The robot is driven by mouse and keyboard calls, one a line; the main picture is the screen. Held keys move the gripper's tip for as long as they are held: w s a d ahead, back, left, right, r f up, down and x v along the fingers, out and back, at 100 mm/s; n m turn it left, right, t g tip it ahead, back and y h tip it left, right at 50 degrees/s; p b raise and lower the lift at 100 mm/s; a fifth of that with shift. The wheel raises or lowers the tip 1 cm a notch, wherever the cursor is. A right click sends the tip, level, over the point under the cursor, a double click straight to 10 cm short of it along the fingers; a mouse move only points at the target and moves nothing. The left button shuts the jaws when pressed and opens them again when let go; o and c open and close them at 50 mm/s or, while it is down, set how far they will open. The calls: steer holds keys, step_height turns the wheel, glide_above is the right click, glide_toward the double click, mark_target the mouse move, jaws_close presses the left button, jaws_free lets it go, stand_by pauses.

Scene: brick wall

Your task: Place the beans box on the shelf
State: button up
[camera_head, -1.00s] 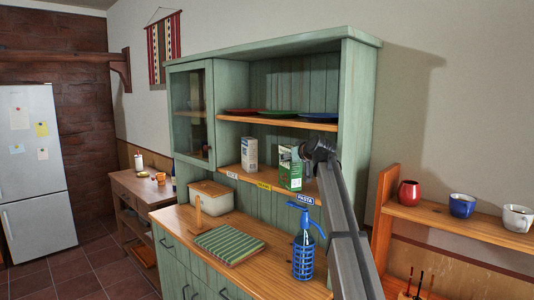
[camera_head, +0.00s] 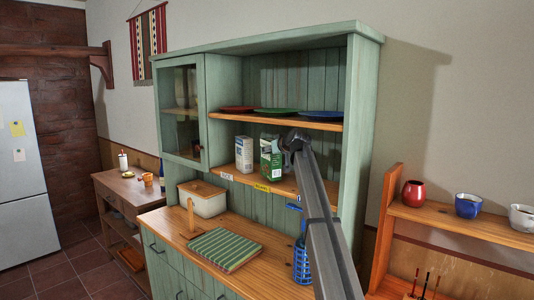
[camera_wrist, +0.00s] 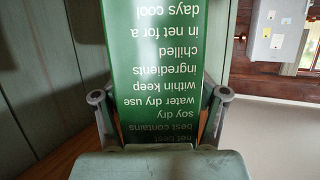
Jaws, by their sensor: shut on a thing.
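The beans box appears to be the green and white carton (camera_head: 270,160), upright at the middle shelf (camera_head: 287,186) of the green cabinet, above a yellow label (camera_head: 262,187). I cannot tell whether its base touches the shelf. My gripper (camera_head: 292,146) is at its right side. In the wrist view, my gripper (camera_wrist: 157,95) is shut on the green box (camera_wrist: 155,50), one finger on each side; its printed face with white text fills the middle. The box's name is not readable.
A white-blue carton (camera_head: 244,154) stands close left of the box, above the RICE label (camera_head: 226,176). Plates (camera_head: 277,111) lie on the shelf above. The cabinet's right wall (camera_head: 357,120) bounds the shelf.

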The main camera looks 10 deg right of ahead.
steer(key=shift+w+a+f, duration=0.2)
steer(key=shift+f, duration=0.45)
steer(key=shift+s+d+f, duration=0.15)
steer(key=shift+s+d, duration=0.05)
steer(key=o, duration=1.8)
steer(key=shift+o, duration=0.2)
steer(key=b+v, duration=0.3)
steer(key=v, duration=0.9)
